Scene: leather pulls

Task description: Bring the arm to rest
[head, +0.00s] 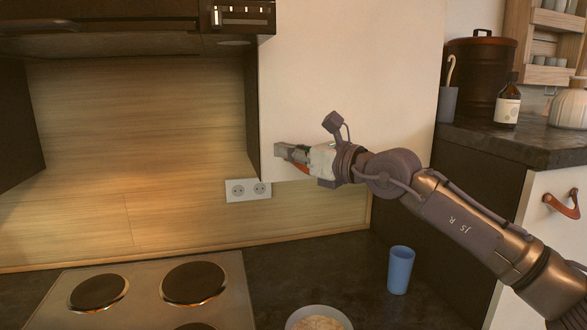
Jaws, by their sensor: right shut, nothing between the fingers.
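My right gripper (281,150) is at the end of my right arm (440,205), which reaches in from the lower right. The gripper is shut and empty. In the picture its tips lie over the lower left part of a white cabinet door (350,60); I cannot tell whether they touch it. My left gripper is out of view.
A blue cup (400,270) and a bowl (318,318) stand on the dark counter below the arm. A stove (150,295) is at lower left. A bottle (508,105) stands on the right counter, above a drawer with a leather pull (562,204).

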